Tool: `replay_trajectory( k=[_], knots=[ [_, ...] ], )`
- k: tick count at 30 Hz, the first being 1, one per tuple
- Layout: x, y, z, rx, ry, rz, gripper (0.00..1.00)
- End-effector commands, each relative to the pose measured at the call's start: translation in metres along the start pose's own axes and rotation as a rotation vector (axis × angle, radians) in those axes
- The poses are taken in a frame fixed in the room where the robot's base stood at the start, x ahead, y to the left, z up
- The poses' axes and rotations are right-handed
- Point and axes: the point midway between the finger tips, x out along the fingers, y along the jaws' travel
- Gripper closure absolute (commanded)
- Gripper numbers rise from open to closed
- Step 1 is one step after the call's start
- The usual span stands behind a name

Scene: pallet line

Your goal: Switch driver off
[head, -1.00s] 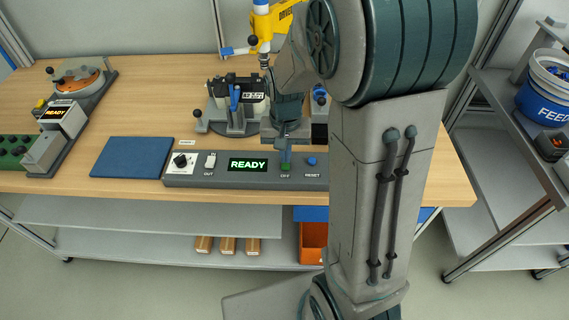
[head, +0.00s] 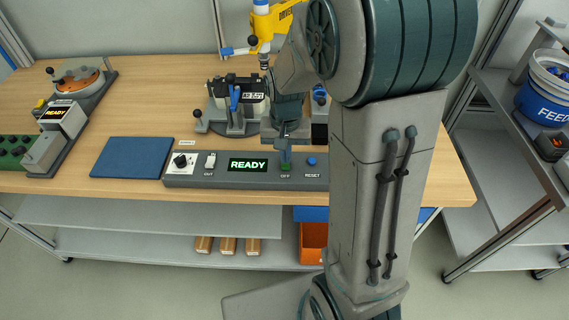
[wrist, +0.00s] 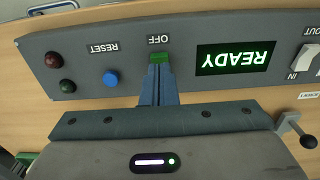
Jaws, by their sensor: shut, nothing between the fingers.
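The control panel (head: 212,181) is a long grey box at the table's front edge, with a display (head: 248,165) lit READY in green. The green switch (head: 286,167) above the OFF label is at the tips of my gripper (head: 285,156). In the wrist view the same green switch (wrist: 158,57) shows just beyond the fingertips of my gripper (wrist: 158,68). The fingers are shut together and empty. They look to be on or just over the switch; I cannot tell whether they touch.
A blue RESET button (head: 311,161) lies right of the switch, and a white IN/OUT switch (head: 210,160) and a black knob (head: 180,160) lie left. A clamp fixture (head: 236,104) stands behind the panel. A blue mat (head: 131,157) lies on the left.

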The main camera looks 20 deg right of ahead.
Motion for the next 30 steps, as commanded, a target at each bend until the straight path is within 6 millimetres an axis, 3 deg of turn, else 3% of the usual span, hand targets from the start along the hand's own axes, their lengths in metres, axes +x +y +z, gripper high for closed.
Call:
replay_trajectory(
  k=[30],
  knots=[
    [0.0083, -0.0001, 0.0000, 0.000, 0.000, 0.000, 1.00]
  ],
)
